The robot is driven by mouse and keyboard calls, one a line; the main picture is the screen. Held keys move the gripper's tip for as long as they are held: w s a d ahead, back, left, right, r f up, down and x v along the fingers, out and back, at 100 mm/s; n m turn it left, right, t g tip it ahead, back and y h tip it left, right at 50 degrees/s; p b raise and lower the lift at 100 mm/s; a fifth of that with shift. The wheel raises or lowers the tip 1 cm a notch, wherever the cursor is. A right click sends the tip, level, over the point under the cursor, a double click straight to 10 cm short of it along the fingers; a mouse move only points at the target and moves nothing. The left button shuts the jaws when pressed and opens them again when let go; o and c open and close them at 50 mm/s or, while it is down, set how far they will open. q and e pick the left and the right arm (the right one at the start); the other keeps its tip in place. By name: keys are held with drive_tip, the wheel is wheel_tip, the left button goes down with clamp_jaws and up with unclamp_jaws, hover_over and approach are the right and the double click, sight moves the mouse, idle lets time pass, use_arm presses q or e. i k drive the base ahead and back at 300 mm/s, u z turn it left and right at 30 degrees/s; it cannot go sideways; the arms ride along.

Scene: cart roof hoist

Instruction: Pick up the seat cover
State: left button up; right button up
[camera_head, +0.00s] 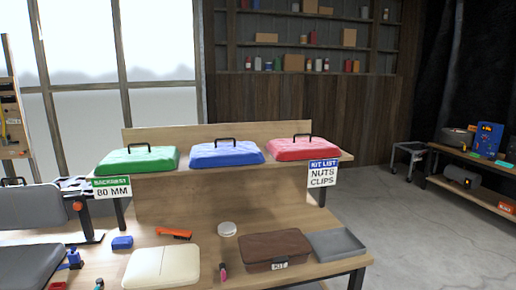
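Three padded covers with black top handles lie in a row on the raised wooden shelf: a green cover (138,160) at left, a blue cover (226,153) in the middle and a red cover (303,147) at right. A cream cushion-like pad (162,267) lies on the lower bench top at the front. None of these carries a readable "seat cover" label, so I cannot tell which one has that name. Neither of my grippers shows in the head view.
A green "80 MM" sign (112,187) and a "KIT LIST" sign (323,173) hang at the shelf ends. A brown kit case (274,250), grey tray (335,244), orange tool (173,233) and white disc (227,229) lie on the bench. A grey seat (30,206) stands left.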

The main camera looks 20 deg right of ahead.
sight(205, 156)
drive_tip(key=z, duration=0.05)
drive_tip(key=i, duration=0.85)
drive_tip(key=u, duration=0.4)
